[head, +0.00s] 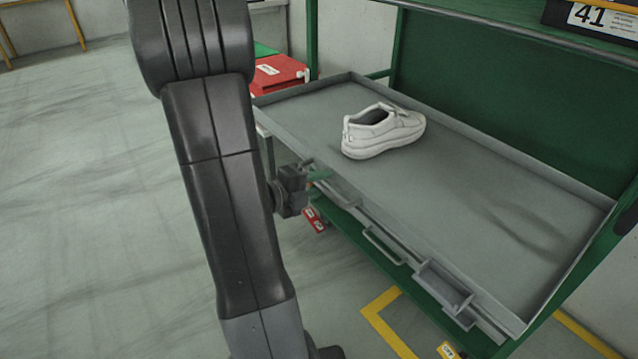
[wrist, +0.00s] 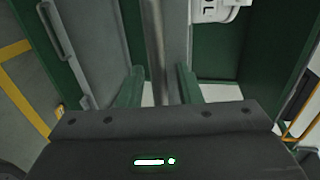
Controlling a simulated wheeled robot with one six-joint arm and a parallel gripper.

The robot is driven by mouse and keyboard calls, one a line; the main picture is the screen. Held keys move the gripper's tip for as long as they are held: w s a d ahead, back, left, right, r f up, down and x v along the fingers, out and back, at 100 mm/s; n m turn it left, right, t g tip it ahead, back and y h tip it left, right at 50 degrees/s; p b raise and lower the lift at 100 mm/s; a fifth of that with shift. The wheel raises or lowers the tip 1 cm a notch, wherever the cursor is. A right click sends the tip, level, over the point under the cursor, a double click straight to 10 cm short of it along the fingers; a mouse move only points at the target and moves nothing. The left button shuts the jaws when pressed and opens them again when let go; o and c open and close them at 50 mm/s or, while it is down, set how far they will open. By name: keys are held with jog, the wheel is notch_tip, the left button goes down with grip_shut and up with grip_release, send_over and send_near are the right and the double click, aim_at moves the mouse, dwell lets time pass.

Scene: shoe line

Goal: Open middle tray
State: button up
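A wide grey tray (head: 470,180) with low raised walls sits in a green rack, and a white shoe (head: 383,130) stands on it. A bar handle (head: 384,246) is on the front side below the tray rim, and it seems to show in the wrist view (wrist: 55,30). My gripper (head: 319,174) is at the tray's front edge, left of that handle. In the wrist view, its two green fingers (wrist: 159,88) are apart. A grey upright edge (wrist: 155,45) runs between them, with gaps visible on both sides. Which part of the tray this edge is, I cannot tell.
A small grey holder (head: 445,287) juts from the front right. A shelf with a black box labelled 41 (head: 600,18) is above. A red box (head: 278,72) stands behind the left end. The floor (head: 90,200) at left is clear, with yellow marking (head: 385,320) in front.

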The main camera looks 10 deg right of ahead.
jog(key=p+v, duration=0.2)
jog(key=v, duration=1.2)
jog(key=shift+f, duration=0.15)
jog(key=shift+d, duration=0.1)
jog(key=b+x, duration=0.2)
jog(key=x, duration=1.1)
jog(key=shift+w+d, duration=0.2)
jog(key=shift+d, duration=0.15)
